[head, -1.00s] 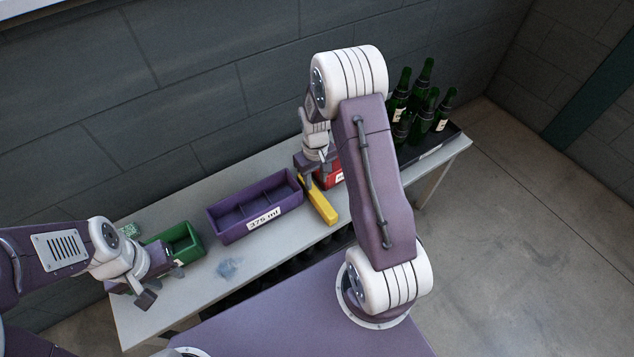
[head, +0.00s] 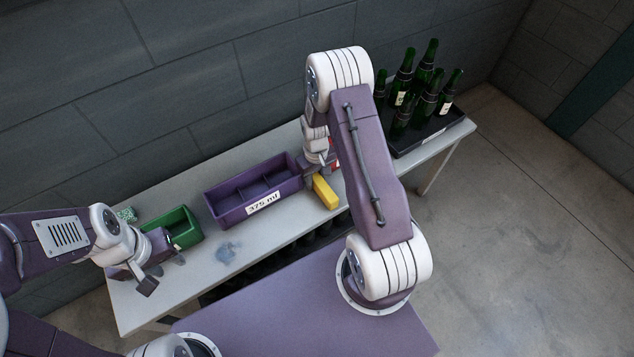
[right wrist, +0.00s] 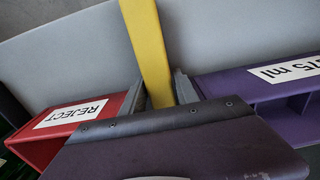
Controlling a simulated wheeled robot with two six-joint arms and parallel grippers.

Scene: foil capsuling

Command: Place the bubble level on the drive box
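The bubble level appears to be the yellow bar (head: 326,194), lying on the grey table at the right end of the purple box. In the right wrist view the yellow bar (right wrist: 150,50) runs up from between my two fingers. My right gripper (head: 311,178) is at its far part and hides some of it. The fingers (right wrist: 160,92) stand close on both sides, but whether they press on it is unclear. My left gripper (head: 162,273) is open and empty by the green box. I cannot make out which thing is the drive box.
The purple box (head: 228,213) labelled 375 ml and the green box (head: 187,240) stand on the table (head: 160,308). A red REJECT box (right wrist: 118,112) is beside the bar, mostly hidden in the head view. Bottles (head: 427,100) stand on a black tray (head: 437,132) at the right.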

